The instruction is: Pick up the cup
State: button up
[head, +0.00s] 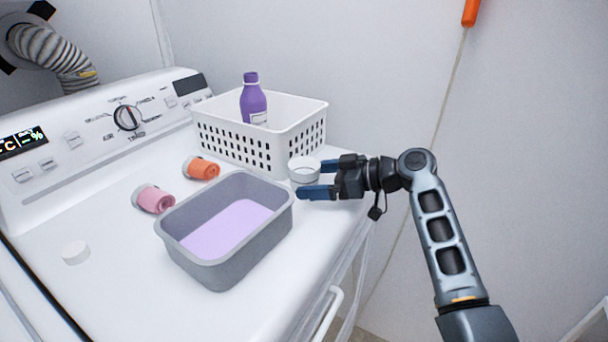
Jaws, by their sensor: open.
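A small white cup (304,170) stands on the white machine top, between the grey tub and the white basket. My gripper (316,180) comes in from the right at the cup. Its two blue fingers are spread apart, one at the far side and one at the near side of the cup. The fingers partly hide the cup's right side. I cannot tell whether either finger touches it.
A grey tub (169,238) with a lilac inside lies close to the left of the near finger. A white basket (243,149) with a purple bottle (252,100) stands behind. An orange roll (203,169), a pink roll (155,200) and a white cap (76,252) lie left.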

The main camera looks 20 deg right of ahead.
jog(key=shift+w+a+f, duration=0.25)
jog(key=shift+w+a, duration=0.2)
jog(key=shift+a, duration=0.05)
jog(key=shift+c, duration=0.3)
jog(key=c, duration=1.1)
